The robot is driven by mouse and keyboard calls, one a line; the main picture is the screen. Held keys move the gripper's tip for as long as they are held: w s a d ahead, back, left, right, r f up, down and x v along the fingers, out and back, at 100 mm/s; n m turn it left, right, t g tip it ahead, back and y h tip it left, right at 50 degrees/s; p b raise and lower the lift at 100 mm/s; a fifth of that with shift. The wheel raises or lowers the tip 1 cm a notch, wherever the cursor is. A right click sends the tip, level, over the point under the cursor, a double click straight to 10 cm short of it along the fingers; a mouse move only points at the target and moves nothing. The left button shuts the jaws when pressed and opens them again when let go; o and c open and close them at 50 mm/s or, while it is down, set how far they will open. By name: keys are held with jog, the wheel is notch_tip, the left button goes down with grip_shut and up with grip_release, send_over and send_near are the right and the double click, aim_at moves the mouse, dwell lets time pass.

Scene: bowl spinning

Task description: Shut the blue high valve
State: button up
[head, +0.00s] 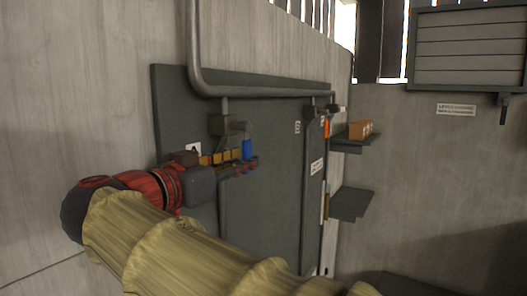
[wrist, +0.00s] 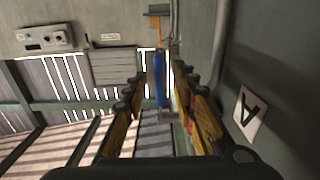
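My gripper (head: 249,162), with yellow and red-tipped fingers, reaches in from the left at the handle's height. In the wrist view the blue handle (wrist: 159,80) shows between the two spread fingers of my gripper (wrist: 160,84), with a gap on each side. The gripper looks open, and I cannot tell whether a finger touches the handle. My arm and gripper hide the panel's lower left part.
A second valve with an orange handle (head: 326,127) sits farther right along the grey pipe (head: 262,92). A shelf (head: 350,204) and an orange-brown box (head: 360,130) on a higher shelf are at the right.

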jog(key=shift+w+d+r, duration=0.15)
jog(key=shift+r, duration=0.05)
jog(key=p+x, duration=0.3)
jog(key=x, duration=0.3)
jog(key=shift+w+d+f, duration=0.15)
jog(key=shift+w+d, duration=0.05)
jog(key=shift+w, duration=0.05)
jog(key=shift+c, duration=0.2)
grip_shut()
dwell(0.5)
